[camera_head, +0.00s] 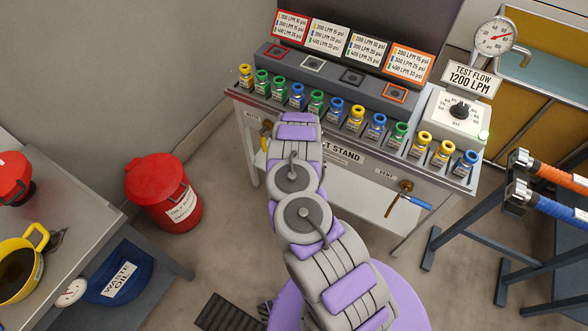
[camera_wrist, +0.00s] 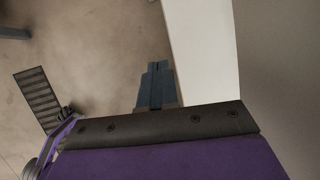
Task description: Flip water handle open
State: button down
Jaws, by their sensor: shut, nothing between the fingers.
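The test stand (camera_head: 345,152) has two valve handles on its front. A blue lever (camera_head: 414,202) sits on a brass valve below the "VENT" label and points right and slightly down. A yellow handle (camera_head: 265,136) hangs at the left end, partly behind my arm. In the head view my arm reaches to the stand's front left and hides the gripper. No handle shows in the wrist view.
A red bin (camera_head: 163,192) stands on the floor at left. A workbench (camera_head: 88,215) is further left. A dark rack (camera_head: 470,210) stands at right.

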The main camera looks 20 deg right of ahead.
jog(key=s, duration=0.1)
jog(key=s+d, duration=0.1)
jog(key=s, duration=0.1)
jog(key=s+d, duration=0.1)
jog(key=s, duration=0.1)
jog(key=shift+s+d, duration=0.15)
jog(key=shift+d, duration=0.05)
